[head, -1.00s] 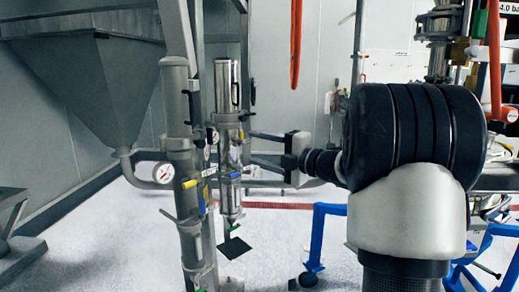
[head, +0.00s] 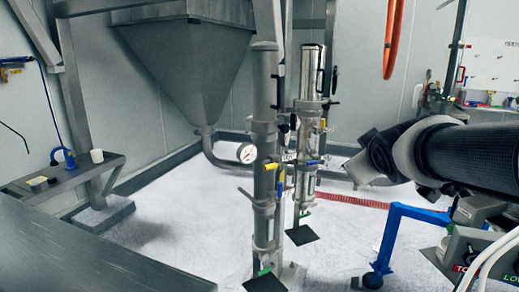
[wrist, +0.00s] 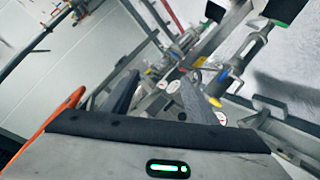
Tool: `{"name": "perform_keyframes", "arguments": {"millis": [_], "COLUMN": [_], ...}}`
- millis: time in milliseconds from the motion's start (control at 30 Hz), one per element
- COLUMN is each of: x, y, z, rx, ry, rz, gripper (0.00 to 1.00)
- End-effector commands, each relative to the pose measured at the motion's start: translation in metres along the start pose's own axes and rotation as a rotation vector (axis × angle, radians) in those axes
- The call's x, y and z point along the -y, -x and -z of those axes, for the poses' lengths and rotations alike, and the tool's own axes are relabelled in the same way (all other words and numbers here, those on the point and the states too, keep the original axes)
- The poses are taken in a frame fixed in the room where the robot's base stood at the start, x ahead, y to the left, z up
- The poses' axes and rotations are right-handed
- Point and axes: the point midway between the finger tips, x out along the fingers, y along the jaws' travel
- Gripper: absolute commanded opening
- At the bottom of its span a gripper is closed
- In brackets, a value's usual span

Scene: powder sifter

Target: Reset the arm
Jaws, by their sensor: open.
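My arm (head: 470,150) reaches in from the right edge of the head view, lying roughly level. Its dark end is right of the two upright pipes and apart from them in the picture. My gripper fingers cannot be made out there. The pipes with gauges and valves show tilted beyond the fingers.
A grey pipe (head: 264,110) and a shiny steel tube (head: 310,80) stand upright in the middle. A grey hopper (head: 190,60) hangs behind. A metal table (head: 80,255) is at front left. A blue frame (head: 390,240) stands at front right. Pale floor (head: 160,215) is clear left of the pipes.

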Motion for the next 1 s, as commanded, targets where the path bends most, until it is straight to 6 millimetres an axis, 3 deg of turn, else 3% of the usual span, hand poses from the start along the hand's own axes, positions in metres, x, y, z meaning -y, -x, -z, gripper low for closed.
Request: {"name": "perform_keyframes", "arguments": {"millis": [33,200,467,533,1000], "x": [0.023,0.097,0.182,0.159,0.071], "y": [0.023,0.089,0.177,0.191,0.249], "z": [-0.015,-0.076,-0.147,-0.121,-0.018], "rx": [0.064,0.298,0.572,0.576,0.574], "ry": [-0.089,-0.334,-0.533,-0.535,-0.53], "rz": [0.049,0.209,0.377,0.376,0.374], "gripper": [0.53,0.53,0.53,0.53,0.53]}}
